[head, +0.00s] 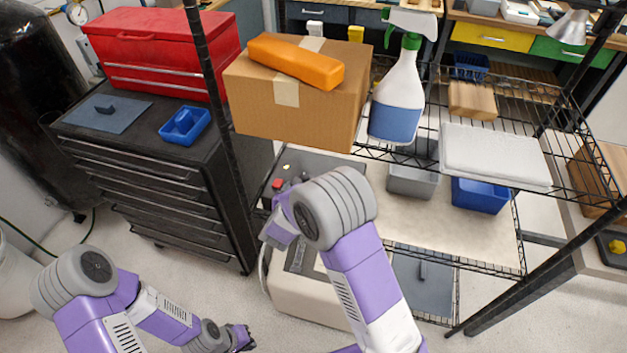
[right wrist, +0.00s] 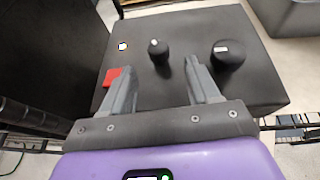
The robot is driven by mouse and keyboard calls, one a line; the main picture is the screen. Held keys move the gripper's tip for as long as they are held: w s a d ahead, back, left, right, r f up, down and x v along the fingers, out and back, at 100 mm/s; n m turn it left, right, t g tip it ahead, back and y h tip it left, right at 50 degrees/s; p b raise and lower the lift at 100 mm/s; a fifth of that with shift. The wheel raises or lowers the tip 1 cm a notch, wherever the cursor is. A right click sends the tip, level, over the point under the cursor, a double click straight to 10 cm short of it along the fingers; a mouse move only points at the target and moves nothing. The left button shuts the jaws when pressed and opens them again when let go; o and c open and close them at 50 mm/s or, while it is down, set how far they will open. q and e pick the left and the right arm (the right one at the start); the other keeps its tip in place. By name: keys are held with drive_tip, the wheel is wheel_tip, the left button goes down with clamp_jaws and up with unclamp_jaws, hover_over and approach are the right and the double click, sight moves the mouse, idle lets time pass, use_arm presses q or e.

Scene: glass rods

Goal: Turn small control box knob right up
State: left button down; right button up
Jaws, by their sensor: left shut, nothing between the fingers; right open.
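The dark control box (right wrist: 205,22) fills the middle of the right wrist view. On its top are a small black knob (right wrist: 159,53) with a white mark and a larger black knob (right wrist: 229,57) with a white mark. My right gripper (right wrist: 164,68) is open, its fingers on either side of the small knob; I cannot tell whether they touch it. My left gripper (head: 243,339) is shut and empty, low above the floor.
A red button (right wrist: 118,76) and a white button (right wrist: 123,46) sit on the box left of the small knob. A cardboard box (head: 300,95) and a spray bottle (head: 397,100) stand on the shelf above. A rack post (head: 215,90) rises at left, beside a black drawer cabinet (head: 150,185).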

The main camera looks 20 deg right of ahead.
sight(304, 178)
drive_tip(key=b+x, duration=0.1)
drive_tip(key=x, duration=0.6)
drive_tip(key=shift+w+f, duration=0.1)
drive_tip(key=shift+w, duration=0.15)
drive_tip(key=c, duration=1)
drive_tip(key=shift+c, duration=0.2)
